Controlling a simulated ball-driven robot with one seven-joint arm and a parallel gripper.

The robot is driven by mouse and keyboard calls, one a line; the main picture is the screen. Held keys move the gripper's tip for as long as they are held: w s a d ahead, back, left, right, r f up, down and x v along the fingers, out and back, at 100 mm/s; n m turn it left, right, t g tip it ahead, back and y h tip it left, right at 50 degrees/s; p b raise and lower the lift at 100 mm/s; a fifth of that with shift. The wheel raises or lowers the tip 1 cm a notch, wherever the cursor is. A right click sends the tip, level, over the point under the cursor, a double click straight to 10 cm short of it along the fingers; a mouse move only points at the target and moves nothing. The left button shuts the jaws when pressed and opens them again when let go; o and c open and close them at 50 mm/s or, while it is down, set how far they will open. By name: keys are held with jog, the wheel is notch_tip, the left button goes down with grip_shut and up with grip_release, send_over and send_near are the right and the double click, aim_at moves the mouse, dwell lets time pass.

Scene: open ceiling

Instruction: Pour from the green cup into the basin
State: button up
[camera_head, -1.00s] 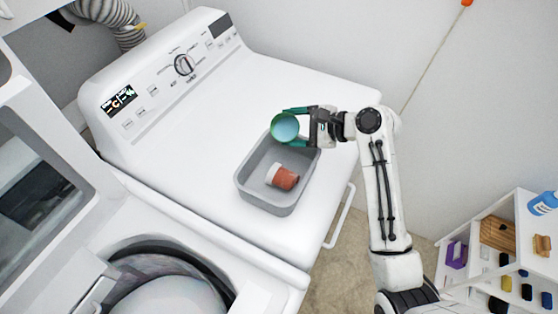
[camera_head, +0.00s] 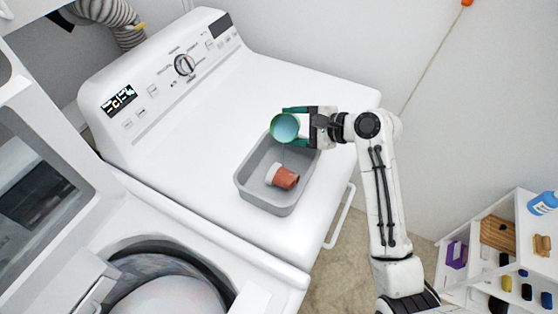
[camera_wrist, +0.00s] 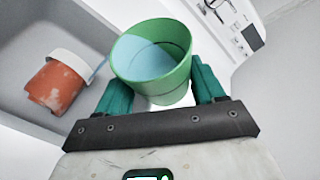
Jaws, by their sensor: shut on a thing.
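The green cup (camera_head: 284,128) is held in my gripper (camera_head: 296,127) above the far end of the grey basin. In the wrist view the cup (camera_wrist: 177,84) sits between the two green fingers of my gripper (camera_wrist: 161,95), with pale blue liquid inside. It is tilted, its mouth facing the head camera. A thin bluish streak shows beside the cup's rim on the basin side; I cannot tell how much liquid is falling. The basin (camera_head: 256,194) rests on the white machine top; it also shows in the wrist view (camera_wrist: 25,30).
An orange-brown pot with a white rim (camera_head: 285,178) lies on its side in the basin. The white machine's control panel (camera_head: 165,75) rises behind. An open washer drum (camera_head: 165,285) is at front left. A shelf (camera_head: 500,245) with small items stands at right.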

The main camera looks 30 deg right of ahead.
jog(key=shift+r, duration=0.15)
jog(key=shift+a+f+n+t+b, duration=0.1)
jog(key=shift+f+n+t+b, duration=0.55)
jog(key=shift+b, duration=1.3)
jog(key=shift+s+r+n+h+b, duration=0.15)
jog(key=shift+r+n+h+b, duration=0.45)
jog(key=shift+b, duration=1.4)
jog(key=shift+s+a+f+n+t+b, duration=0.55)
jog(key=shift+n+b, duration=0.2)
jog(key=shift+b, duration=2.05)
jog(key=shift+r, duration=0.2)
jog(key=shift+s+a+r+n+t, duration=0.2)
jog(key=shift+s+r+n+t, duration=0.15)
jog(key=shift+n, duration=0.35)
